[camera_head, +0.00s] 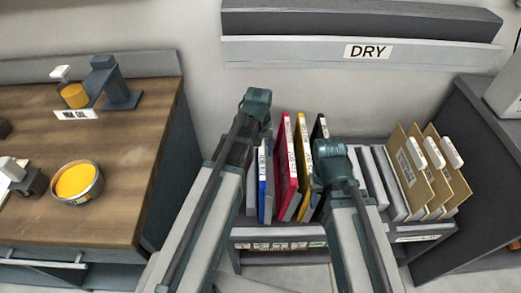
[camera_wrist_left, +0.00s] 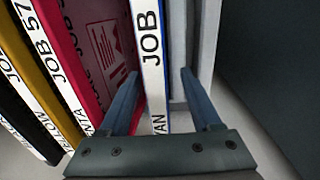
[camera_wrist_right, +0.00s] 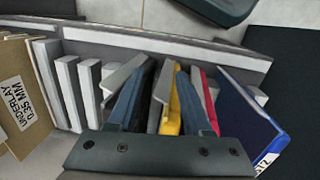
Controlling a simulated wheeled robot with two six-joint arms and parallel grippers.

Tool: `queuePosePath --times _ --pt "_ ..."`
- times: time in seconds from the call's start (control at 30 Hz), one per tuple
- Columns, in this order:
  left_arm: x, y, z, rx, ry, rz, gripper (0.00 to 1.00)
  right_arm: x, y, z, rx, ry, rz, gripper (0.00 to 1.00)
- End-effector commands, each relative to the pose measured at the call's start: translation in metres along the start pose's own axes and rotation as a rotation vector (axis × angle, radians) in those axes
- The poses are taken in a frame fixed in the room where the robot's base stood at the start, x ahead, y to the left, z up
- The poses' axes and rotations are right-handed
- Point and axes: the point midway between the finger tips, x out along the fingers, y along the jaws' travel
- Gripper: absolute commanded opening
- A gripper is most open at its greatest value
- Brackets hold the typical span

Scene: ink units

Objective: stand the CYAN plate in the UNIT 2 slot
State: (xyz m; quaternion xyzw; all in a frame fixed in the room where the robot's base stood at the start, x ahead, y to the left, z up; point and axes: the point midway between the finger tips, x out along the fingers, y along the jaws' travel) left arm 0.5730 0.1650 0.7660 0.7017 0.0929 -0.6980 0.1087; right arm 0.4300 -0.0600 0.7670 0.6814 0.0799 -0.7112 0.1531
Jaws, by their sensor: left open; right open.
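The cyan plate, a blue plate with a white label strip (camera_head: 263,180), stands in the rack left of the magenta plate (camera_head: 288,165). In the left wrist view its edge label (camera_wrist_left: 152,60) reads "JOB" and part of "YAN". My left gripper (camera_wrist_left: 160,78) is open, with one finger on each side of this plate. My right gripper (camera_wrist_right: 160,75) is open over the rack, with the yellow plate (camera_wrist_right: 171,105) and a dark plate edge between its fingers. Small labels on the rack front (camera_head: 275,245) are too small to read, so I cannot tell which slot is UNIT 2.
The yellow plate and a black plate (camera_head: 319,128) stand right of the magenta one. Grey dividers and tan underlay folders (camera_head: 410,170) fill the right side. A wooden bench (camera_head: 120,150) with an ink tin (camera_head: 77,180) is left. A DRY shelf (camera_head: 300,50) hangs above.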

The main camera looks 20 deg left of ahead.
Motion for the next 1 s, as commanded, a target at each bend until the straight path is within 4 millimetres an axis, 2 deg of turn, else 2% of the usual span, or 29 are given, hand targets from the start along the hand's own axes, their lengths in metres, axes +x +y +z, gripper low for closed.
queuePosePath --times 0.17,0.37,1.0 --pt "-0.006 0.0 0.0 0.0 0.0 0.0 0.65 -0.006 0.001 0.0 0.0 0.0 0.0 0.5" --pt "-0.025 0.0 0.0 0.0 0.0 0.0 0.65 -0.025 0.002 0.002 0.0 0.0 0.0 0.5" --pt "-0.122 0.0 0.0 0.0 0.0 0.0 0.65 -0.121 0.012 0.007 0.001 0.0 0.0 0.5"
